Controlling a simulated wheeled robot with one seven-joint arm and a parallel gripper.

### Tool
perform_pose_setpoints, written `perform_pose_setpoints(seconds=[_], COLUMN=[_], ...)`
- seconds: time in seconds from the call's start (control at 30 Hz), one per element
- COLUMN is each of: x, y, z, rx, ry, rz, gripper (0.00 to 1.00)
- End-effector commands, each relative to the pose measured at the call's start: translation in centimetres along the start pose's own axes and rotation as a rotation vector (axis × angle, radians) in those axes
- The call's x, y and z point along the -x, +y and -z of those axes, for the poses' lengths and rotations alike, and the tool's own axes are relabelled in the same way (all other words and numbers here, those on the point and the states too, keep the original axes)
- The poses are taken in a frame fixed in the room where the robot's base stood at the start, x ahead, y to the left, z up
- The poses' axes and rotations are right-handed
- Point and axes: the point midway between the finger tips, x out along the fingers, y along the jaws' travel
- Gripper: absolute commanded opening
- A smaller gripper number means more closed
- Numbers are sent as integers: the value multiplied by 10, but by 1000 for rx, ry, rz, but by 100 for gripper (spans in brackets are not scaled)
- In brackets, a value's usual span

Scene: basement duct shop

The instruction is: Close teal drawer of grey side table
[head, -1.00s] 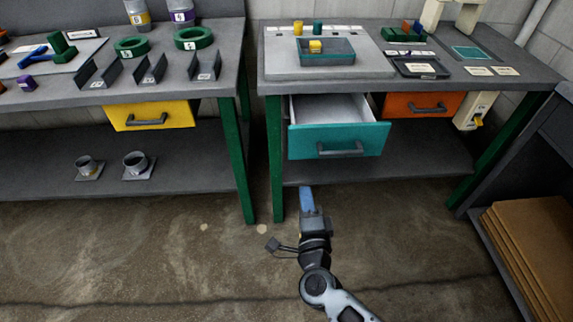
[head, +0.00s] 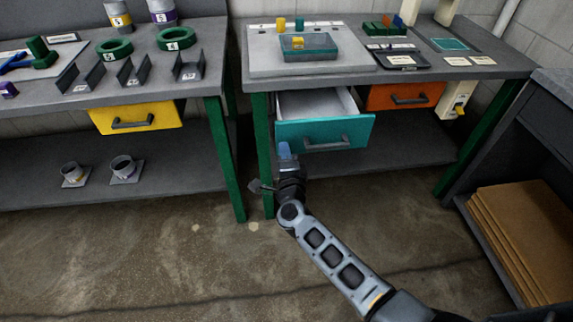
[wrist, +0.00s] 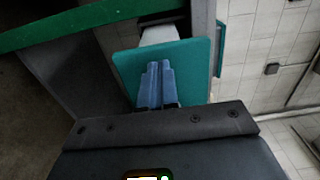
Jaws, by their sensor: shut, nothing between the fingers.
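The teal drawer (head: 350,130) of the grey side table (head: 330,77) is pulled open, and its pale inside shows behind the front. A dark bar handle sits on its front. My gripper (head: 285,150) is shut and empty, with its blue fingertips at the left part of the drawer front. In the wrist view the two blue fingers (wrist: 157,84) lie together over the teal front (wrist: 195,62). I cannot tell whether the tips touch it.
An orange drawer (head: 376,97) sits shut to the right of the teal one. A green table leg (head: 263,150) stands just left of my gripper. A yellow drawer (head: 170,117) is in the left bench. A shelf with brown boards (head: 525,235) stands at right.

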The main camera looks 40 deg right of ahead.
Motion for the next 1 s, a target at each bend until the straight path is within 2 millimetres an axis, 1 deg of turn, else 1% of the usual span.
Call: perform_pose_setpoints(seconds=[0.03, 0.13, 0.53, 0.67, 0.77, 0.87, 1.0], x=[-5, -10, -12, -19, -34, -55, -94], y=[0, 0, 0, 1, 2, 3, 4], z=[0, 0, 0, 0, 1, 1, 0], rx=[1, 1, 0, 0, -1, -2, -3], ry=[1, 0, 0, 1, 2, 3, 3], rz=[0, -1, 0, 1, 2, 2, 3], gripper=[0, 0, 0, 0, 0, 0, 0])
